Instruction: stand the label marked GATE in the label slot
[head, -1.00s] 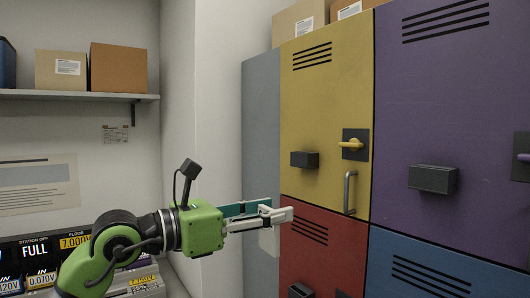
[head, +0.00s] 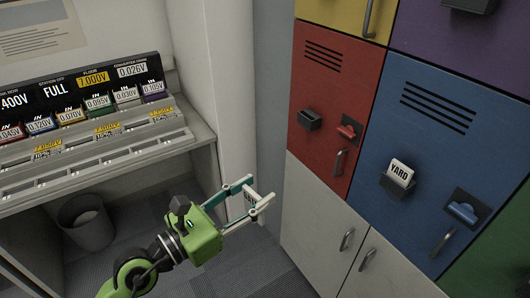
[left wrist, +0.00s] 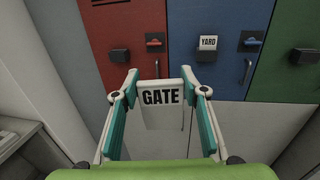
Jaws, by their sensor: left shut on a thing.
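My left gripper (head: 260,198) is shut on the white GATE label (left wrist: 161,96). The label's black letters read upright in the left wrist view; in the head view the label (head: 248,203) is partly hidden by the fingers. A dark, box-like label slot (head: 310,120) on the red locker door looks empty. It also shows in the left wrist view (left wrist: 119,56), beyond and left of the held label. The slot (head: 395,188) on the blue door holds an upright white YARD label (head: 401,172). The gripper is apart from both slots. My right gripper is not in view.
The red door (head: 342,90) has a red latch (head: 348,131) and a bar handle (head: 339,162). White cupboard doors (head: 322,215) lie below. A console (head: 85,140) with voltage displays stands at left, above a bin (head: 86,223). A green door (left wrist: 298,85) is at right.

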